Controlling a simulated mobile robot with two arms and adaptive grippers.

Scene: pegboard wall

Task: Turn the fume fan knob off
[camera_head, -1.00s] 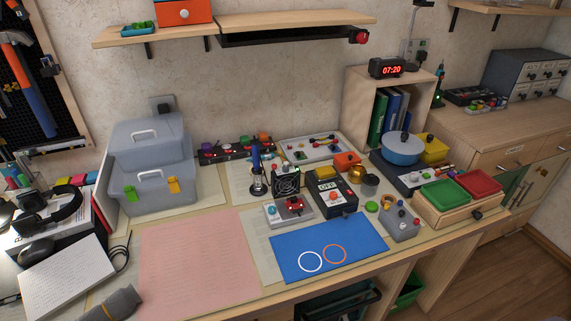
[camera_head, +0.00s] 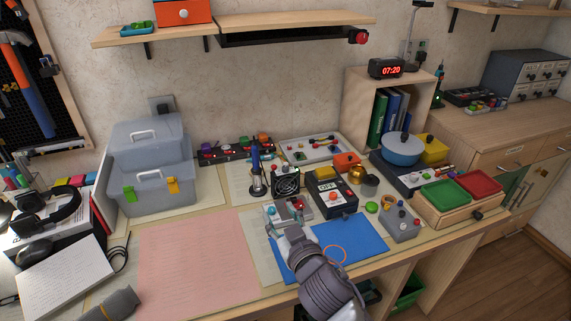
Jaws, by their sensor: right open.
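The small black fan (camera_head: 286,181), which looks like the fume fan, stands upright near the middle of the desk with a green light at its top right. I cannot make out its knob clearly. A light grey box with a red part (camera_head: 299,203) sits just in front of it. My right gripper (camera_head: 288,216) reaches in from the bottom, open, with its fingers over or at this grey box, just in front of the fan. The fingers partly hide the box, and contact cannot be told.
A soldering iron in its stand (camera_head: 257,175) is left of the fan. A black meter-like box (camera_head: 331,194) is close on the right. The blue mat (camera_head: 350,236) lies under my right arm. A pink sheet (camera_head: 190,260) leaves flat room at left.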

